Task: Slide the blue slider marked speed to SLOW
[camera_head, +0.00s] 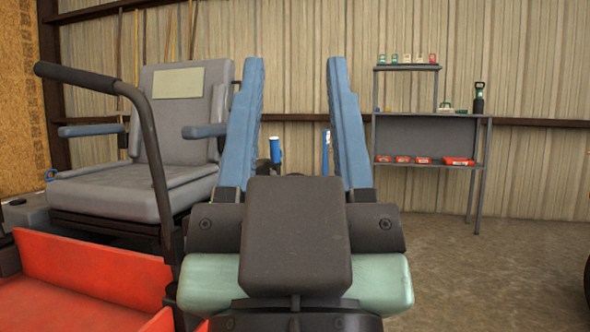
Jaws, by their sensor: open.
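My gripper (296,64) is large in the middle of the view. Its two long blue fingers point up and stand wide apart, with nothing between their tips. Low in the gap, just right of the left finger, is a small blue knob (275,150). A second thin blue piece (325,150) shows close to the right finger, partly hidden by it. I cannot tell which of these is the speed slider. No marking such as speed or SLOW is readable. My gripper hides what lies below both blue pieces.
A grey seat (130,190) with blue armrests and a dark curved bar (155,170) stands at left. A red panel (95,270) is below it. A grey shelf (430,128) with small items stands against the back wall. The floor (480,270) at right is clear.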

